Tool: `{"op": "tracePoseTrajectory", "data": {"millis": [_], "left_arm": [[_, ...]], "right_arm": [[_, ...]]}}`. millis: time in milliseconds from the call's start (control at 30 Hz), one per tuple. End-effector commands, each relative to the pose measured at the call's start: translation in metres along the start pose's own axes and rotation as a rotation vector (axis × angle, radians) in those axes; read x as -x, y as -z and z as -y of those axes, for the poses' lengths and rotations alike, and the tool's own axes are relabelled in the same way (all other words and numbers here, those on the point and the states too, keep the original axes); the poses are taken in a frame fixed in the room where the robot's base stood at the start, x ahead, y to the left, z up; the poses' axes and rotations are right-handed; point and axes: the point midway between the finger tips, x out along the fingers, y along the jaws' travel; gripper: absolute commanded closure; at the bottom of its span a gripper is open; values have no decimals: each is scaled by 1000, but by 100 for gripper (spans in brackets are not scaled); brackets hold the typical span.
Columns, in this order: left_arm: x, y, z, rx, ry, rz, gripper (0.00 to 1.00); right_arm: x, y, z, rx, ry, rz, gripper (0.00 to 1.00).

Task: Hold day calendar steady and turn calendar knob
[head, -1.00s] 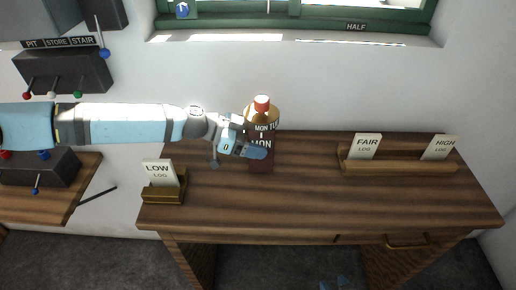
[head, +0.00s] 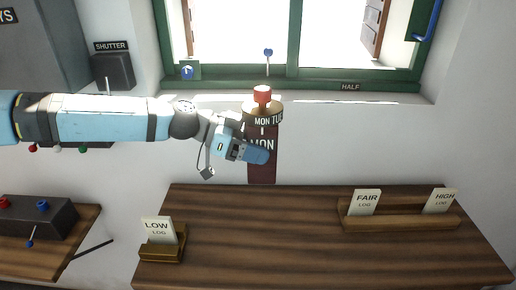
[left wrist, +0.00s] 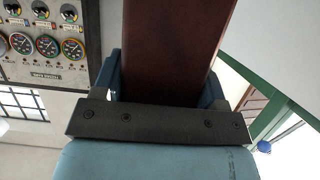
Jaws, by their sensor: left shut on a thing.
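The day calendar (head: 262,171) is a dark red-brown post with a tan drum on top lettered MON and TUE, and a MON label on its front. A red knob (head: 262,94) sits on top of the drum. My left gripper (head: 256,152) is shut on the post below the drum and covers part of it. The calendar is upright, held in the air above the desk's back edge. In the left wrist view, both blue fingers press on the sides of the dark red post (left wrist: 175,45). My right gripper is not in view.
The wooden desk (head: 290,245) has a clear middle. A LOW log card (head: 158,230) stands in a small holder at its left, and FAIR (head: 366,202) and HIGH (head: 440,201) cards stand in a rack at right. A green-framed window (head: 290,72) is behind.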

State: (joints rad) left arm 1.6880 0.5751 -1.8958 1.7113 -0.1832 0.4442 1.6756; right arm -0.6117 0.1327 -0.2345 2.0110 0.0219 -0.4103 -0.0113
Motion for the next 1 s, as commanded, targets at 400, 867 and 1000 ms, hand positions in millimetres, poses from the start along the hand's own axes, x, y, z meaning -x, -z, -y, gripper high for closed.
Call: {"op": "tracePoseTrajectory", "data": {"millis": [400, 867, 1000], "left_arm": [[-7, -19, 0, 1, 1, -1, 73], [-23, -61, 0, 1, 0, -2, 73], [-28, -74, 0, 0, 0, -2, 73]], "right_arm": [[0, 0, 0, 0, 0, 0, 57], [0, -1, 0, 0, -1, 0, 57], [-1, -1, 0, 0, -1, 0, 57]]}}
